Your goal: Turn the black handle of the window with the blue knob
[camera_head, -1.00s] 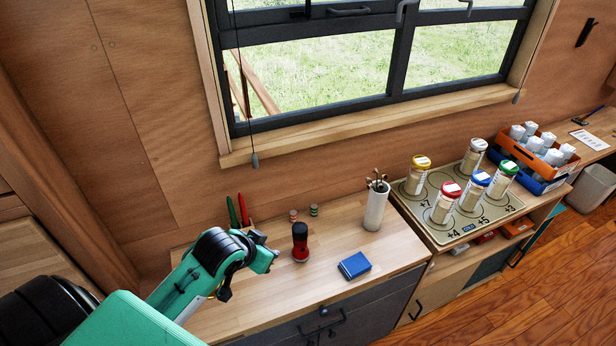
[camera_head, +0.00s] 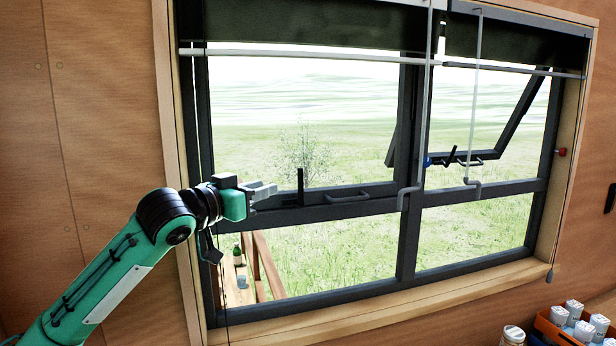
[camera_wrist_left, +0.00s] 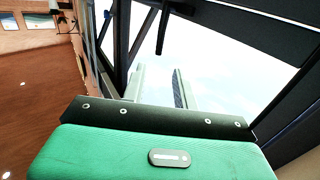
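The wide dark-framed window (camera_head: 407,240) has two upper sashes. The left sash looks closed; an upright black handle (camera_head: 300,186) stands on its lower rail. The right sash is tilted open, with another black handle (camera_head: 450,157) on its bottom rail. A small blue knob (camera_head: 427,161) sits at the middle post between the sashes. My left gripper (camera_head: 272,190) is just left of the left sash's handle, apart from it. In the left wrist view its two fingers (camera_wrist_left: 158,80) are spread and empty, with a dark bar, likely this handle (camera_wrist_left: 162,32), beyond them. My right gripper is not in view.
A red knob (camera_head: 562,152) is on the right window frame. Grey hooked rods (camera_head: 424,110) hang before the window, and a fixed black pull (camera_head: 348,197) is right of the left handle. The wooden sill (camera_head: 380,301) runs below. White-capped bottles in an orange crate (camera_head: 552,328) stand lower right.

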